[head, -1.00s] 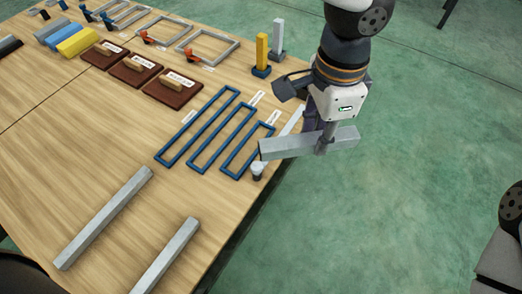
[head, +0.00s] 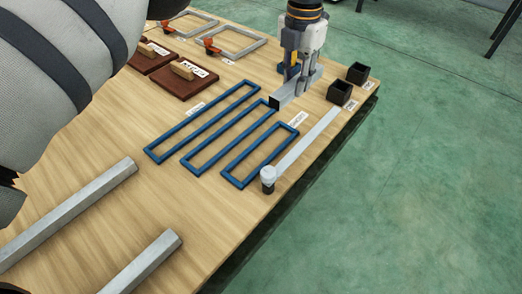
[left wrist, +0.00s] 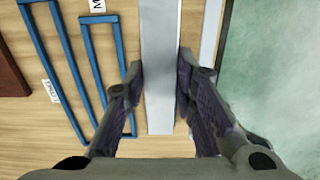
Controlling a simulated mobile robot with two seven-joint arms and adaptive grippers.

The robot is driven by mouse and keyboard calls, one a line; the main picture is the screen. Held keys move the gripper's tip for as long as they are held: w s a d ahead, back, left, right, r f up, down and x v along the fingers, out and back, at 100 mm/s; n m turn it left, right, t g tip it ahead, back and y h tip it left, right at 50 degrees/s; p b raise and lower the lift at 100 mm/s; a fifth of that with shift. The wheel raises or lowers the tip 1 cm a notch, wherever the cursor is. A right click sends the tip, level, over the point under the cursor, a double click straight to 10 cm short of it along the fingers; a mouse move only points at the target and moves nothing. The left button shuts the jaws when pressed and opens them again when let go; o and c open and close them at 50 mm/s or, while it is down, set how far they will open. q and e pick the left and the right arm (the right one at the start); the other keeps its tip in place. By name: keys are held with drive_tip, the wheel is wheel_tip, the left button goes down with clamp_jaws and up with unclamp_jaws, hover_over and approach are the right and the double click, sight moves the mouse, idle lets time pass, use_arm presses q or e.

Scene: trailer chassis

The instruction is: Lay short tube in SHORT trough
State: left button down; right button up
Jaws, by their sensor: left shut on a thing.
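My left gripper (head: 298,86) is shut on a grey square tube (head: 277,101) beyond the far ends of the blue troughs. The tube's dark open end faces the camera. In the left wrist view the tube (left wrist: 161,100) runs between the fingers (left wrist: 160,70). The short trough (head: 232,182) is the rightmost and shortest of the blue frames, with a SHORT label (head: 298,118) at its far end. It looks empty. I cannot tell how high the tube is above the table. My right gripper is not in view.
A flat grey strip (head: 309,141) with a white-topped post (head: 268,178) lies right of the short trough. Two longer blue troughs (head: 182,166) are to its left. Two grey tubes (head: 68,213) lie in front. Black boxes (head: 340,92) stand near the right table edge.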

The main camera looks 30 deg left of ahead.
use_arm(q)
drive_tip(key=shift+s+a+r+p, duration=0.25)
drive_tip(key=shift+s+r+p, duration=0.6)
drive_tip(key=shift+s+p, duration=0.1)
drive_tip(key=s+f, duration=0.4)
drive_tip(key=s, duration=0.3)
hover_over(258, 157)
drive_tip(key=f, duration=0.5)
drive_tip(key=shift+w+f, duration=0.25)
drive_tip(key=shift+f, duration=0.1)
drive_tip(key=f, duration=0.4)
drive_tip(key=shift+s, duration=0.3)
drive_tip(key=shift+r, duration=0.15)
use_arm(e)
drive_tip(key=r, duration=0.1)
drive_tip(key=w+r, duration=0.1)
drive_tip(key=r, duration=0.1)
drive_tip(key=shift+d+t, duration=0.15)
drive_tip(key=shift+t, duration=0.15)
use_arm(q)
drive_tip(key=c, duration=1.3)
unclamp_jaws()
